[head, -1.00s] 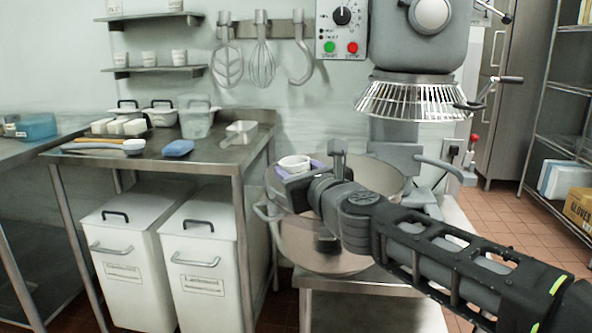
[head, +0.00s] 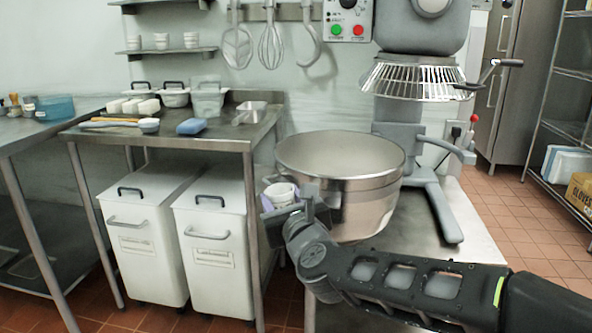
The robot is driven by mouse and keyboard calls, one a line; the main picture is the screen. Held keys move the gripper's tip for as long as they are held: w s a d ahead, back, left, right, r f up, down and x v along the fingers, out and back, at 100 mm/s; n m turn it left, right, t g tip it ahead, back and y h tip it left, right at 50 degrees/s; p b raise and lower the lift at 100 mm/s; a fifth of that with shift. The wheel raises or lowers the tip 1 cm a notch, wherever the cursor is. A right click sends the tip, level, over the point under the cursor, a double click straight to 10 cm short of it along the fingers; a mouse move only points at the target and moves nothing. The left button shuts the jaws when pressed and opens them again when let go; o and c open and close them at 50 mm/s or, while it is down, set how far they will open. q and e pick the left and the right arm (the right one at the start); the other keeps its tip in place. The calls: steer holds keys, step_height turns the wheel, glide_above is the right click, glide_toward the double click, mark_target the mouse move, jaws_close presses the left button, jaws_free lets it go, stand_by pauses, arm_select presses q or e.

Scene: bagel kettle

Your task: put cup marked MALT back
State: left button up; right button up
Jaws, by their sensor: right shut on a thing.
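A small white cup (head: 281,193) is held in my right gripper (head: 284,200), in front of the left side of the mixing bowl and right of the white bins. The cup looks nearly upright, and its opening faces up. No MALT mark can be read on it from here. Part of the cup is hidden by the gripper. Several similar white cups (head: 161,41) stand on the lower wall shelf (head: 170,51) at the upper left. My left gripper is not in the head view.
The steel worktable (head: 215,136) at left bears tubs, white blocks, a scoop (head: 250,112) and a blue sponge (head: 191,126). Two white bins (head: 150,240) stand below. The worktable's front middle has some free room.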

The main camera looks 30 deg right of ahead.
steer(key=a+f+h, duration=0.1)
steer(key=a+f, duration=0.3)
steer(key=f, duration=0.4)
steer(key=w+a+f+m+h, duration=0.1)
steer(key=a+f, duration=0.3)
steer(key=f, duration=0.5)
steer(key=shift+w+f, duration=0.2)
arm_select(q)
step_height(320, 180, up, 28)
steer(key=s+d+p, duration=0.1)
steer(key=p, duration=2.7)
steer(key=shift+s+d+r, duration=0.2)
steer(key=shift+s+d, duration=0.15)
arm_select(e)
step_height(320, 180, up, 17)
steer(key=w+n+y, duration=0.1)
steer(key=n+y, duration=0.2)
steer(key=y, duration=0.2)
steer(key=shift+w+a+r, duration=0.2)
steer(key=shift+w, duration=0.2)
